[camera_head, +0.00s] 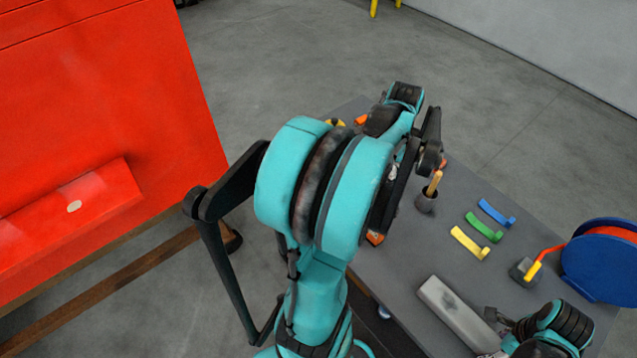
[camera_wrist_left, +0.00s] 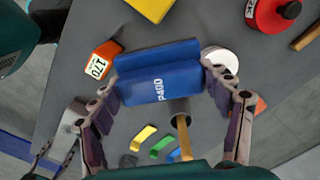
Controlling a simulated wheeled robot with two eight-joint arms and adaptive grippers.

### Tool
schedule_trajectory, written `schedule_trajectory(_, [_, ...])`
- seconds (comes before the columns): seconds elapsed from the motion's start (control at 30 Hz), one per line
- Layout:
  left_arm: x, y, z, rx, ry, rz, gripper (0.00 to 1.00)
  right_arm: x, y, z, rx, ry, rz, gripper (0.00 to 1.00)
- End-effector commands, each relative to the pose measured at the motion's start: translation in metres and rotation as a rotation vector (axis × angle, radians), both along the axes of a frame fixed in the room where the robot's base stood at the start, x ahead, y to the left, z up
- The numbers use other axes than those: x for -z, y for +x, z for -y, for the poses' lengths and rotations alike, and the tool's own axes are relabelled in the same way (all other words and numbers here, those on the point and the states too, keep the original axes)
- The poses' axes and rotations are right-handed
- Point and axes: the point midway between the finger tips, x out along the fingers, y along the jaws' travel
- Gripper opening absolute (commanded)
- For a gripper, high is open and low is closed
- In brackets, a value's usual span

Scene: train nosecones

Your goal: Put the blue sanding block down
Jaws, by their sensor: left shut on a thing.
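The blue sanding block (camera_wrist_left: 158,85), marked P400, is between the fingers of my left gripper (camera_wrist_left: 160,100) in the left wrist view. The fingers are shut on its two ends, and it is held above the grey table (camera_wrist_left: 195,25). In the head view my left gripper (camera_head: 425,145) is over the far part of the table, and my arm hides the block there. Part of my right gripper (camera_head: 497,322) shows at the lower right of the head view; its fingers are unclear.
An orange block marked 170 (camera_wrist_left: 101,60), a yellow block (camera_wrist_left: 150,8), a white disc (camera_wrist_left: 220,59) and a red can (camera_wrist_left: 271,13) surround the held block. A dark pot with a wooden handle (camera_head: 427,200) stands near yellow, green and blue strips (camera_head: 484,228). A grey bar (camera_head: 455,312) lies nearer.

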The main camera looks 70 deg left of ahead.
Motion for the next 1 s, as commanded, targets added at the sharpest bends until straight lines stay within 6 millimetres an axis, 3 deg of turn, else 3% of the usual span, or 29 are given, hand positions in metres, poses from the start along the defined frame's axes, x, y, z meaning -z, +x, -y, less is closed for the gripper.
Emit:
schedule_trajectory(0.03, [0.002,-0.015,-0.028,-0.106,0.000,0.000,0.31,0.000,0.000,0.000,0.001,0.000,0.001,0.31])
schedule_trajectory(0.2, [0.009,-0.067,-0.100,-0.416,0.000,0.000,0.31,0.000,0.001,0.000,0.001,-0.001,0.001,0.31])
schedule_trajectory(0.4, [0.015,-0.115,-0.146,-0.641,0.000,0.000,0.31,0.000,0.000,0.000,0.000,0.000,0.001,0.31])
schedule_trajectory(0.57, [0.023,-0.130,-0.158,-0.708,0.000,0.000,0.31,0.000,0.000,0.000,0.000,0.000,0.001,0.31])
schedule_trajectory(0.8, [0.066,-0.132,-0.159,-0.714,0.000,0.000,0.31,0.000,0.000,0.000,0.000,0.000,0.001,0.31])
schedule_trajectory(1.0, [0.088,-0.131,-0.159,-0.713,0.000,0.000,0.31,0.000,0.000,0.000,0.000,0.000,0.001,0.31])
